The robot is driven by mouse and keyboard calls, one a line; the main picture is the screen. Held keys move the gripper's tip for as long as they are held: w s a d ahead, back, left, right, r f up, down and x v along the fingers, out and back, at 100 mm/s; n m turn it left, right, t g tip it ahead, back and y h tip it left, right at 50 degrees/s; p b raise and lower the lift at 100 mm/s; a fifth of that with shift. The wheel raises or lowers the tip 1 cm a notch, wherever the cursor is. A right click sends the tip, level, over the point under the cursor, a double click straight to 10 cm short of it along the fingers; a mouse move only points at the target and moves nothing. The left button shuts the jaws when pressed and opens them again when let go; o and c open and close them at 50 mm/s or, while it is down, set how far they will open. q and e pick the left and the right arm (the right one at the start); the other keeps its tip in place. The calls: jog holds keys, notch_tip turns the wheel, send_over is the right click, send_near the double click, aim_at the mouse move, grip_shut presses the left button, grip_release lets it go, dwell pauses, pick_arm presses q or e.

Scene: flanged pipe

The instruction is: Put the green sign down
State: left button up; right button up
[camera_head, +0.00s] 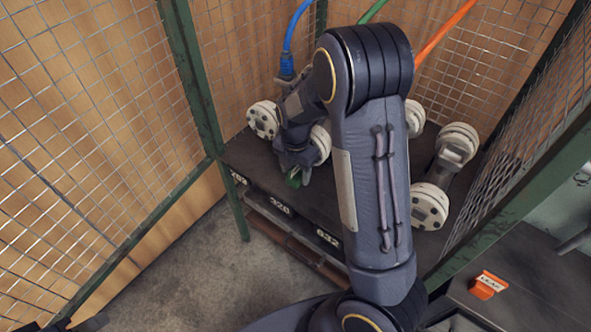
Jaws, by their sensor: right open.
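Blue (294,30), green and orange lines run up behind. Wire mesh with green posts (192,80) encloses both sides. An orange sign (487,286) sits lower right.

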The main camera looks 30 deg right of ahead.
jog(key=shift+r, duration=0.5)
notch_tip(320, 180, up, 11)
jog(key=p, duration=0.2)
jog(key=shift+r+p, duration=0.2)
jog(key=shift+p, duration=0.2)
